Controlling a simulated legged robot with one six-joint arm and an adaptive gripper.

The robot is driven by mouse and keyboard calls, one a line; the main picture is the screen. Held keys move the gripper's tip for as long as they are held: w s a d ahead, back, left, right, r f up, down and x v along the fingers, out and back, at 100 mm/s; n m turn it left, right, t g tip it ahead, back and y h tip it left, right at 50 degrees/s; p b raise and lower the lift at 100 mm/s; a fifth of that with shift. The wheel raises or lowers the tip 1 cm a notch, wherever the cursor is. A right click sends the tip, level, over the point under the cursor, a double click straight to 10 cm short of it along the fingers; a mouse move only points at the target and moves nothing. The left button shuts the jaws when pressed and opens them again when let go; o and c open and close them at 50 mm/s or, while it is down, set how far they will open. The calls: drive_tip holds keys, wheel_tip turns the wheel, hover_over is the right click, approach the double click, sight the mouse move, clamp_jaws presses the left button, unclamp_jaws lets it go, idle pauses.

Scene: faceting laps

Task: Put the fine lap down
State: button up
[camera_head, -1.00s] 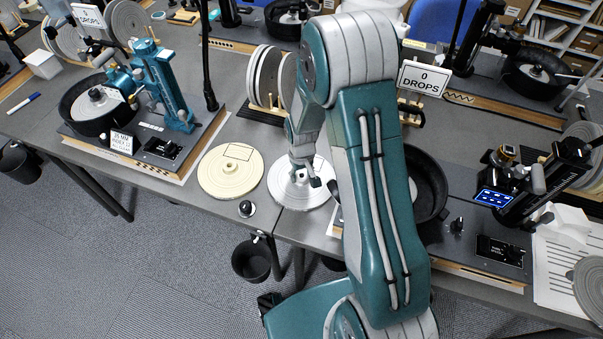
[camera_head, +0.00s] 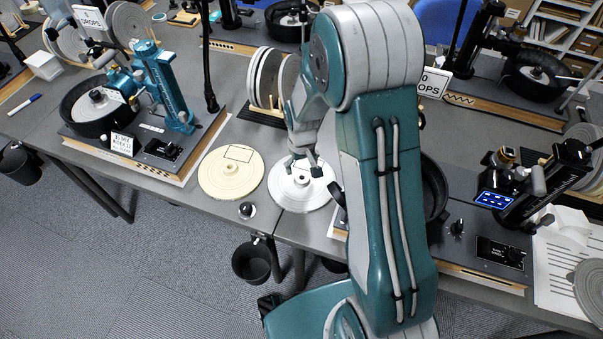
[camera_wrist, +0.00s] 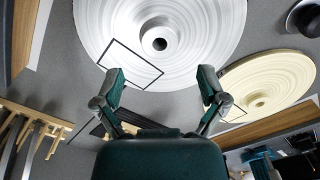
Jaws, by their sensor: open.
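A white lap (camera_head: 310,199) with a raised hub lies flat on the grey table, right of a cream lap (camera_head: 225,182). The white lap fills the top of the wrist view (camera_wrist: 105,22); its hub hole is ahead of my fingers. A black square outline shows on each lap. I see no readable label telling which is the fine lap. My gripper (camera_head: 302,164) is open and empty, above the white lap and apart from it. The wrist view shows its two fingers (camera_wrist: 162,84) spread, with nothing between them. The cream lap (camera_wrist: 262,88) is to the right there.
A rack of upright laps (camera_head: 265,88) stands behind my gripper. A teal faceting machine (camera_head: 165,90) is at left and a black one (camera_head: 545,180) at right. A small dark knob-like piece (camera_head: 246,209) sits near the table's front edge. My arm hides part of the right-hand table.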

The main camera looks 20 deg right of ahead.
drive_tip(key=s+r+t, duration=0.1)
drive_tip(key=s+r, duration=0.3)
drive_tip(key=r, duration=0.7)
drive_tip(key=s+r+t, duration=0.2)
drive_tip(key=s+r, duration=0.3)
drive_tip(key=r, duration=0.6)
drive_tip(key=s+r+m+t, duration=0.1)
drive_tip(key=s+r, duration=0.5)
drive_tip(key=s, duration=0.6)
drive_tip(key=shift+r+m+t, duration=0.25)
drive_tip(key=shift+m+t, duration=0.15)
drive_tip(key=shift+t, duration=0.4)
drive_tip(key=shift+d, duration=0.1)
